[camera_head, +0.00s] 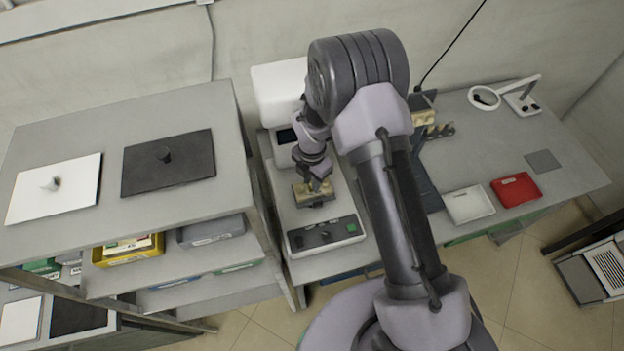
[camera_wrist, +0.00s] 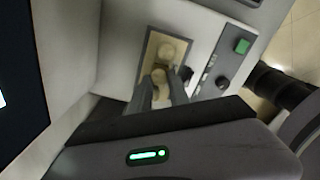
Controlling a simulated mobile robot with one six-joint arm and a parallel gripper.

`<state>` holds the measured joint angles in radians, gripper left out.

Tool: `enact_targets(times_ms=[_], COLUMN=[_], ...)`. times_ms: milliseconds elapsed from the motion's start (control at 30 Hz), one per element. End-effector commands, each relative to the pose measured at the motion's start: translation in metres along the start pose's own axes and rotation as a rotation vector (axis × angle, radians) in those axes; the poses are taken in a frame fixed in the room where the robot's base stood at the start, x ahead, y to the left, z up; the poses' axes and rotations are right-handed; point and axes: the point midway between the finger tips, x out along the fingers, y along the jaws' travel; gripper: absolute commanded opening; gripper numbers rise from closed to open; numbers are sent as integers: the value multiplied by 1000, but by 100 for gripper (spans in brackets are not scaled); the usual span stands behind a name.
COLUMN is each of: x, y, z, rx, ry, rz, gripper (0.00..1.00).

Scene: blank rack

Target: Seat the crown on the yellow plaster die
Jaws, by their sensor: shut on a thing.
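Whether the held piece touches the block cannot be told. In the head view the gripper hides the held piece.
The machine's control panel (camera_head: 325,235) with a green button lies in front of the block. My arm crosses the bench to the right. A grey shelf (camera_head: 225,130) is left.

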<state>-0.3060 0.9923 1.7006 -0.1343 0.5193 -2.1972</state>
Motion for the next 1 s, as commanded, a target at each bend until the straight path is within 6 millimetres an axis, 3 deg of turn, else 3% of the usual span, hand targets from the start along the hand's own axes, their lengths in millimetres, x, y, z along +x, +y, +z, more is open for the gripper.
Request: enact_targets(times_ms=[233, 267, 400, 700, 1000], x=[7, 7, 6, 2, -58], y=[0, 0, 0, 0, 0], z=[0, 0, 0, 0, 0], rx=[0, 0, 0, 0, 0], ry=[0, 0, 0, -1, -1], rz=[0, 0, 0, 1, 2], gripper=[0, 24, 48, 48, 48])
